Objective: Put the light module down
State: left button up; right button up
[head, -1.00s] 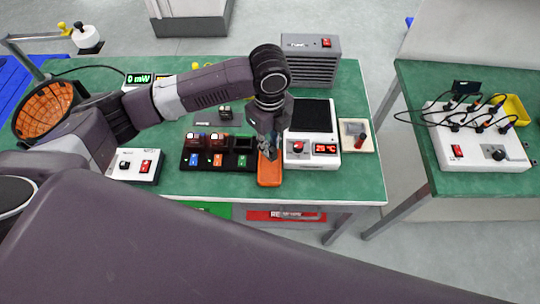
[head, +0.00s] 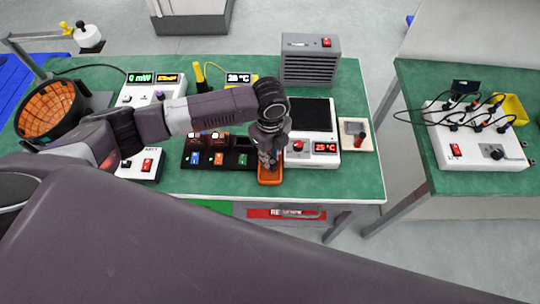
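My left gripper (head: 268,158) points down over the orange tray (head: 269,178) at the front edge of the green table. Its fingers are small and partly hidden by the wrist, so I cannot tell whether they are open or shut. I cannot make out a light module between the fingers or in the tray. The black rack (head: 221,166) is just left of the tray. Two modules (head: 208,138) sit in its blue and orange marked places; the green marked place shows no module. My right gripper is not in view.
A grey fan box (head: 310,60) stands behind. White switch box (head: 140,164) and orange-lined bowl (head: 50,108) are left. A second table (head: 480,80) is right.

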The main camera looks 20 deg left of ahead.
pick_arm(q)
jog(key=o, duration=0.4)
notch_tip(320, 180, up, 12)
jog(key=shift+r+b, duration=0.2)
jog(key=shift+b, duration=0.85)
jog(key=shift+s+f, duration=0.1)
jog(key=shift+f, duration=0.05)
